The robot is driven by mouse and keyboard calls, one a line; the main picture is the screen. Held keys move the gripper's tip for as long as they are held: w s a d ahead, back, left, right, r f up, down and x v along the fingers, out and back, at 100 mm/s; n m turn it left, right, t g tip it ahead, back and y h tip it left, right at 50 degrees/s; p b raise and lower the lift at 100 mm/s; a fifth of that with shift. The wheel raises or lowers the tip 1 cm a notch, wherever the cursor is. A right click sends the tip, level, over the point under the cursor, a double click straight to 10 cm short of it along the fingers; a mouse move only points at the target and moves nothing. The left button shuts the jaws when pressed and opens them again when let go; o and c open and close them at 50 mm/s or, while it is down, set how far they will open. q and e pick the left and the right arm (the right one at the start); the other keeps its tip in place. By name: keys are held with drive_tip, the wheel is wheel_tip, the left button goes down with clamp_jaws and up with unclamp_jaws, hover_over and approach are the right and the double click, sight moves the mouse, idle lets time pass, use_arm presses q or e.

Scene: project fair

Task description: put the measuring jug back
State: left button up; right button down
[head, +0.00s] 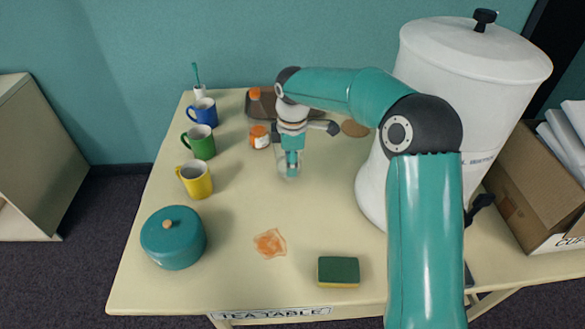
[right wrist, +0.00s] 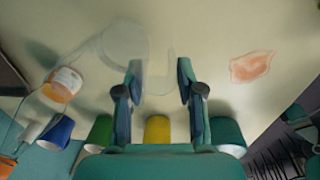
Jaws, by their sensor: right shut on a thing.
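The measuring jug (head: 287,172) is clear and hard to make out against the cream table, in the middle of its back half. My right gripper (head: 291,158) points down at it and is shut on it. In the right wrist view the jug (right wrist: 122,45) shows as a faint see-through outline between and beyond the fingers of the gripper (right wrist: 160,68). I cannot tell whether its base touches the table. My left gripper is not in view.
A jar (head: 259,137) stands left of the jug, before a dark tray (head: 262,110). Blue (head: 202,112), green (head: 198,143) and yellow (head: 195,180) mugs line the left. A teal pot (head: 172,240), orange spill (head: 270,243) and sponge (head: 338,271) are nearer. A white urn (head: 470,80) stands right.

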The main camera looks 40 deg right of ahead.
drive_tip(key=shift+f, duration=1.5)
drive_tip(key=c, duration=0.7)
unclamp_jaws()
drive_tip(key=r, duration=1.2)
drive_tip(key=shift+s+a, duration=0.15)
drive_tip(key=shift+s, duration=0.25)
